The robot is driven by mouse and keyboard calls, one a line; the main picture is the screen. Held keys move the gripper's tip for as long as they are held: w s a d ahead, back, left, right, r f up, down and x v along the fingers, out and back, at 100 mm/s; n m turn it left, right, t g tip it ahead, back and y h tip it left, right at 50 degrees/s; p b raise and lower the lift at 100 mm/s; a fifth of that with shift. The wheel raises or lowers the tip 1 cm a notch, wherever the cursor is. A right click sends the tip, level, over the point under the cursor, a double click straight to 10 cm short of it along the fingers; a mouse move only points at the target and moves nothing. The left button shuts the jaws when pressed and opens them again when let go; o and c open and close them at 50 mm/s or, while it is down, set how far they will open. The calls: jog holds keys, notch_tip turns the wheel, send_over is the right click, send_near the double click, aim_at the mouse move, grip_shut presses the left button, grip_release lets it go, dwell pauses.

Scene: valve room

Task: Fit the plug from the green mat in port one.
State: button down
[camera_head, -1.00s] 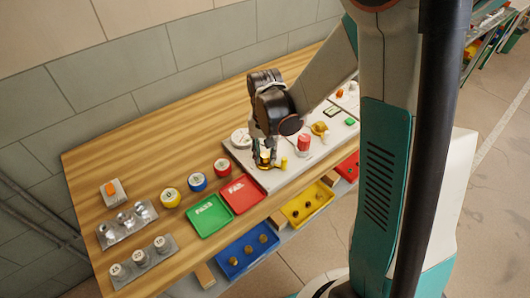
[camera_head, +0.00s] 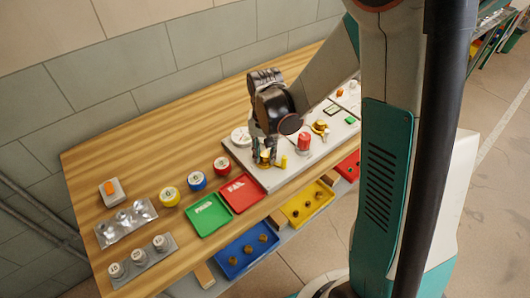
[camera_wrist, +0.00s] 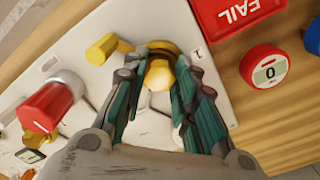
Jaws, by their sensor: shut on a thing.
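My gripper (camera_wrist: 160,88) is over the front left part of the pale panel (camera_head: 277,181). Its fingers are shut on a rounded brass-yellow piece (camera_wrist: 160,74), seemingly the plug, which also shows low between the fingers in the head view (camera_head: 265,157). A small label that looks like "1" (camera_wrist: 197,53) is on the panel right beside it. The fingers hide its lower part, so I cannot tell whether it sits in the port. A small green patch (camera_head: 350,121) lies towards the panel's right end.
A red knob (camera_head: 304,141) and a brass fitting (camera_head: 320,127) stand right of my gripper. Red FAIL (camera_head: 243,193) and green PASS (camera_head: 208,215) trays lie left. Bare wood is at the back left.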

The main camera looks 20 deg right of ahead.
jog(key=shift+s+f, duration=0.1)
jog(key=shift+f, duration=0.05)
jog(key=c, duration=1.2)
grip_release()
jog(key=shift+r+p, duration=2.75)
jog(key=shift+r, duration=1.3)
